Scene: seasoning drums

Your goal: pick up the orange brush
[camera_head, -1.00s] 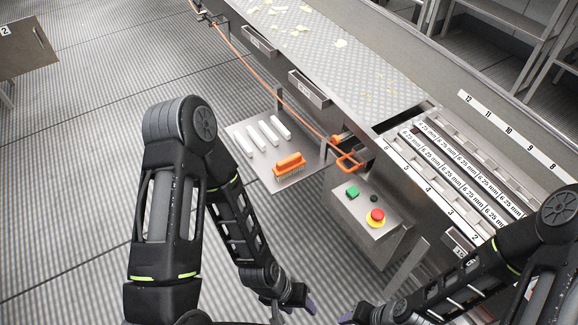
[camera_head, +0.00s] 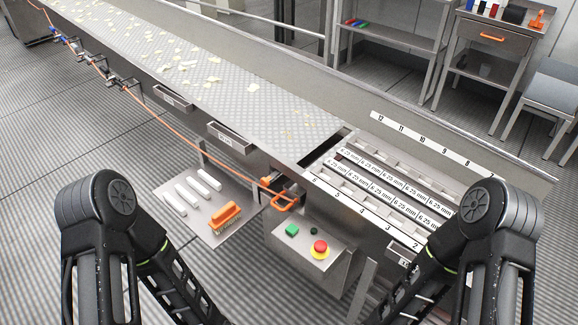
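The orange brush (camera_head: 225,216) lies on a small metal side shelf (camera_head: 203,234) attached to the conveyor's side. Its orange back faces up and its bristles face down. It sits to the right of several white bars on the same shelf. My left arm comes in at the lower left and my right arm at the lower right. Both grippers are below the picture's edge, so I cannot see their fingers. Nothing touches the brush.
A control box with a red emergency button (camera_head: 319,248) and a green button (camera_head: 292,230) stands right of the shelf. An orange hose (camera_head: 178,137) runs along the conveyor (camera_head: 205,88). White bars (camera_head: 187,195) lie beside the brush. A slotted rack (camera_head: 385,190) is at right.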

